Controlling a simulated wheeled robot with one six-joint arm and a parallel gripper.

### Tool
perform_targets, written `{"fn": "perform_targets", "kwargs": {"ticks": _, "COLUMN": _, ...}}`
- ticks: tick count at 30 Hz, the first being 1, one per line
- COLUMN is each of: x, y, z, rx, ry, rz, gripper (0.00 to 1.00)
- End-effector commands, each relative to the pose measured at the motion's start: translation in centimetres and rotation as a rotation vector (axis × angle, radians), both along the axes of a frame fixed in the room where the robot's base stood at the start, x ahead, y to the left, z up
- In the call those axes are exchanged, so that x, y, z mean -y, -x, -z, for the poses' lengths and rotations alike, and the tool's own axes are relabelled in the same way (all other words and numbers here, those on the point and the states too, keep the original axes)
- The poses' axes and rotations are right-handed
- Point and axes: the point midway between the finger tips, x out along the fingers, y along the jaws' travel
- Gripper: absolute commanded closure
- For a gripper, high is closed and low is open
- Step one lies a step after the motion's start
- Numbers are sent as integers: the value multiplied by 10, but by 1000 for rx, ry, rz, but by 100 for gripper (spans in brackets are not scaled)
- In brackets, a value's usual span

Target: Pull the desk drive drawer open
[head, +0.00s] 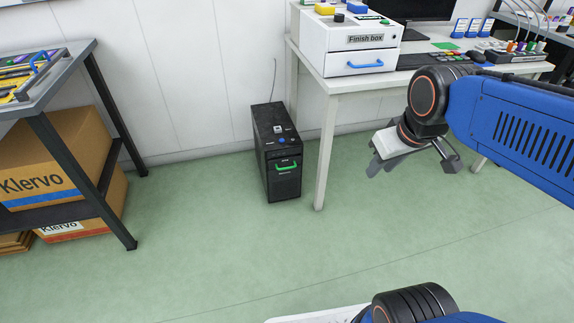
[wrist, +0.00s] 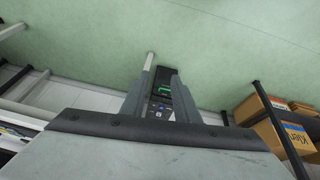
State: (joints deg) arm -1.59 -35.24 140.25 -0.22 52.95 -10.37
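The desk drive appears to be a black computer tower (head: 280,155) standing upright on the floor beside the desk leg. A green handle (head: 286,166) crosses the upper part of its front, and the drawer looks shut. In the wrist view the tower (wrist: 164,75) and its green handle (wrist: 165,90) show small and distant between the fingers. My gripper (head: 376,165) hangs in the air right of the tower, clear of it. In the wrist view my gripper (wrist: 161,78) has its two fingers apart with nothing held.
The desk leg (head: 326,155) stands just right of the tower. A dark rack (head: 75,165) with cardboard boxes (head: 60,155) is at left. The green floor (head: 230,250) in front is clear.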

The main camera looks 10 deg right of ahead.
Motion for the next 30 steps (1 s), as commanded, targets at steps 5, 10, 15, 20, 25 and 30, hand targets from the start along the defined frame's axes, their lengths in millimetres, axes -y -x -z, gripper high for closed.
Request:
{"fn": "perform_targets", "kwargs": {"ticks": 5, "x": -8, "y": -49, "z": -3, "rx": -22, "ry": 48, "rz": -136, "gripper": 72}}
{"fn": "perform_targets", "kwargs": {"ticks": 10, "x": -15, "y": -95, "z": -1, "rx": -40, "ry": 91, "rz": -264, "gripper": 72}}
{"fn": "perform_targets", "kwargs": {"ticks": 15, "x": -25, "y": -141, "z": 7, "rx": -55, "ry": 134, "rz": -395, "gripper": 72}}
{"fn": "perform_targets", "kwargs": {"ticks": 20, "x": -36, "y": -185, "z": 19, "rx": -70, "ry": 172, "rz": -518, "gripper": 72}}
{"fn": "perform_targets", "kwargs": {"ticks": 25, "x": -49, "y": -230, "z": 38, "rx": -84, "ry": 210, "rz": -650, "gripper": 72}}
{"fn": "perform_targets", "kwargs": {"ticks": 30, "x": -63, "y": -275, "z": 63, "rx": -98, "ry": 247, "rz": -782, "gripper": 72}}
